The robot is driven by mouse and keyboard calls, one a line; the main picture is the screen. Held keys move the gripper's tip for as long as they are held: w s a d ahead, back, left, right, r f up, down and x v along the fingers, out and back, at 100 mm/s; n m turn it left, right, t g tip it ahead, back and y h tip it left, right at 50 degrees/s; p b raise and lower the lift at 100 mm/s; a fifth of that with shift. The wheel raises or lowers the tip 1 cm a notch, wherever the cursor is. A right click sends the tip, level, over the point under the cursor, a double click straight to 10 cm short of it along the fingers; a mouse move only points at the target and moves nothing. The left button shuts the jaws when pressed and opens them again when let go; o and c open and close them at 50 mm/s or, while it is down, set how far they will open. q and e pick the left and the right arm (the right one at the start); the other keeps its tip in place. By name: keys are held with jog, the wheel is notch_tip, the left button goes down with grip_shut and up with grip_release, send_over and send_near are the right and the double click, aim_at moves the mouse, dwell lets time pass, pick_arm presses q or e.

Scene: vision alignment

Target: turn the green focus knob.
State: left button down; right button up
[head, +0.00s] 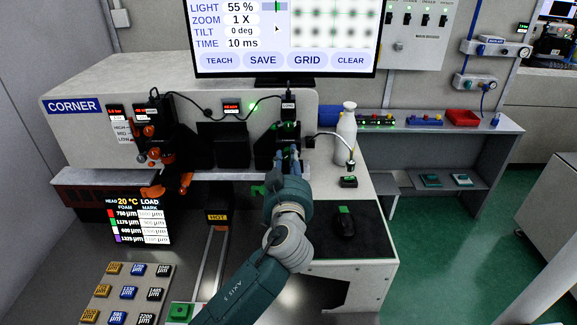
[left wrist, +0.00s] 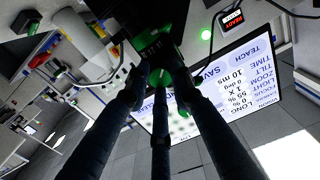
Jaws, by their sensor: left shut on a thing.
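The green focus knob (left wrist: 160,77) shows in the left wrist view, at the underside of a dark camera unit (left wrist: 148,38). My left gripper (left wrist: 158,88) is shut on it, with its dark fingers around the knob. In the head view the camera unit (head: 285,131), with green parts, stands at the right end of the white CORNER bench. My left gripper (head: 288,158) reaches up to it from below. The fingers and arm hide the knob's lower part there. My right gripper is not in view.
A monitor (head: 287,40) showing light, zoom and tilt values stands behind the unit. A white bottle (head: 346,135) and a cable are close on the right. A similar orange unit (head: 155,150) is at the left.

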pick_arm(q)
jog(key=shift+f+m, duration=0.35)
jog(key=shift+m, duration=0.15)
jog(key=shift+r+m, duration=0.15)
jog(key=shift+m, duration=0.75)
jog(key=m, duration=0.2)
jog(key=shift+m, duration=0.4)
jog(key=m+p, duration=0.1)
jog(key=m, duration=0.2)
jog(key=shift+m, duration=0.3)
jog(key=m+p, duration=0.1)
jog(key=m, duration=0.3)
jog(key=shift+m+p, duration=0.3)
jog(key=shift+p, duration=0.05)
jog(key=shift+m+p, duration=0.9)
jog(key=shift+m, duration=1.2)
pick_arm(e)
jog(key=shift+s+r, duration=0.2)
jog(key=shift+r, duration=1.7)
